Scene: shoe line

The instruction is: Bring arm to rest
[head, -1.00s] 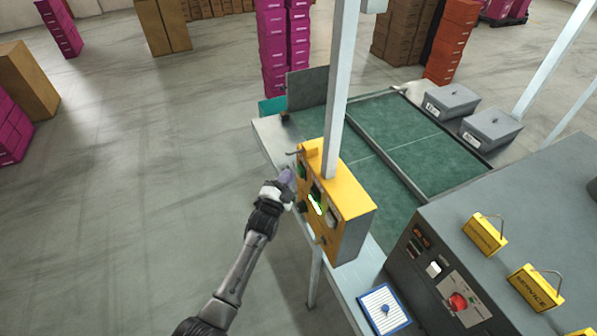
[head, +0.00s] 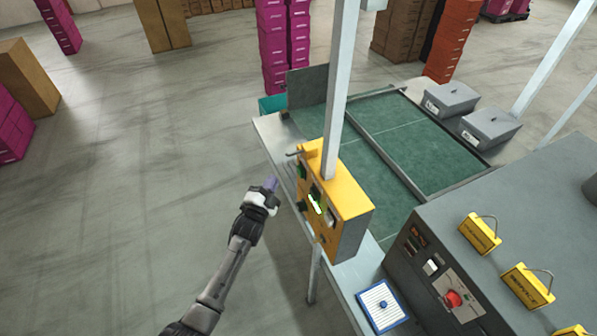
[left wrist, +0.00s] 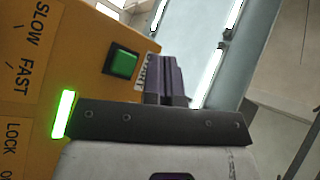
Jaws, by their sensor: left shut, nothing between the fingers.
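My left gripper (head: 271,185) is left of the yellow control box (head: 340,207) in the head view, with a gap of floor between them. Its purple fingers are shut with nothing between them. In the left wrist view the shut fingers (left wrist: 165,80) show in front of the box's yellow panel (left wrist: 90,50). A green square button (left wrist: 121,61) and a lit green bar (left wrist: 63,114) are on that panel, along with SLOW, FAST and LOCK lettering. My right gripper is in neither view.
The box hangs on a pale post (head: 342,90) beside a green-topped table (head: 430,150). A grey machine with a red button (head: 453,299) stands at the lower right. Two grey boxes (head: 450,98) sit on the table's far side. The floor (head: 150,170) to the left is clear.

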